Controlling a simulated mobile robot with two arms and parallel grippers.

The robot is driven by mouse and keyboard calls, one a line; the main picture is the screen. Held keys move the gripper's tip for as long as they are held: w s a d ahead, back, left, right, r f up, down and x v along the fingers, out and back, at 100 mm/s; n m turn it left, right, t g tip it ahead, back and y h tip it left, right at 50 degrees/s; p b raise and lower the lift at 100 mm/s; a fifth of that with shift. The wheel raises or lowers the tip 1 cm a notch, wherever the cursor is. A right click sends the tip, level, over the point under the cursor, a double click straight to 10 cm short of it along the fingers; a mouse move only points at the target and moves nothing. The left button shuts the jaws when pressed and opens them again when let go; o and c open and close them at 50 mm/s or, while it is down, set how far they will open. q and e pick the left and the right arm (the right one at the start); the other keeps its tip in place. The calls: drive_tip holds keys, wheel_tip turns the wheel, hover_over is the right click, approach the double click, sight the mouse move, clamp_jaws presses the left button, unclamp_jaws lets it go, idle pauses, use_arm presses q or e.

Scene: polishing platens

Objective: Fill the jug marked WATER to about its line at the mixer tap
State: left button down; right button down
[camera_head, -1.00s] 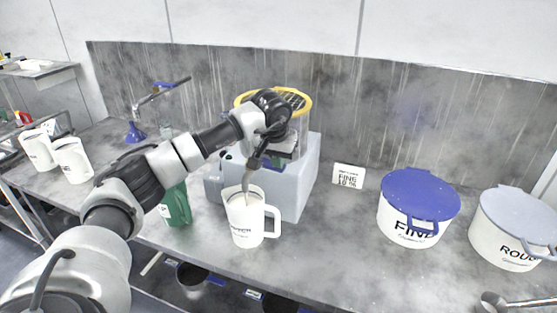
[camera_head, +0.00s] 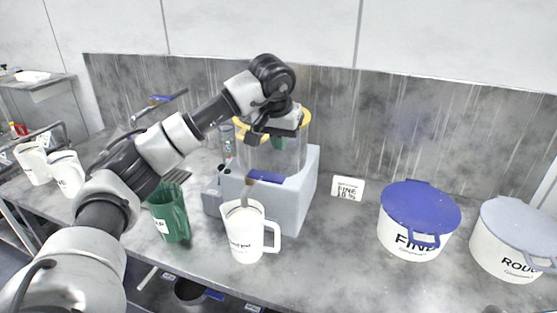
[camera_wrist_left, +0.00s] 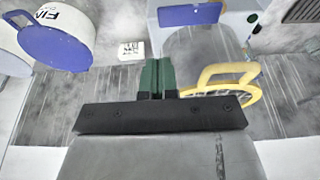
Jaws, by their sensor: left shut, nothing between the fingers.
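A green see-through jug (camera_head: 168,213) with a white label stands on the bench under my left forearm, which hides part of it; I cannot read the label fully. The mixer tap (camera_head: 152,106), with a blue lever, is at the back left, partly behind my arm. My left gripper (camera_head: 278,142) is shut and empty in front of the clear, yellow-rimmed bowl of a grey machine. In the left wrist view its green fingers (camera_wrist_left: 158,75) are together, apart from any jug. My right gripper is not in view.
A white jug (camera_head: 245,236) with dark lettering stands before the grey machine (camera_head: 296,195). White jugs (camera_head: 66,173) stand at the left. A blue-lidded FINE tub (camera_head: 414,236), a grey-lidded tub (camera_head: 512,240) and a sign (camera_head: 348,189) are at the right. Bench between is clear.

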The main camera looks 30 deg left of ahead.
use_arm(q)
drive_tip(key=v, duration=0.2)
drive_tip(key=shift+r, duration=0.4)
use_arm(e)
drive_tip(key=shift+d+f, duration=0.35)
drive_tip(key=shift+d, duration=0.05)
use_arm(q)
drive_tip(key=shift+s+d, duration=0.1)
drive_tip(key=shift+d, duration=0.05)
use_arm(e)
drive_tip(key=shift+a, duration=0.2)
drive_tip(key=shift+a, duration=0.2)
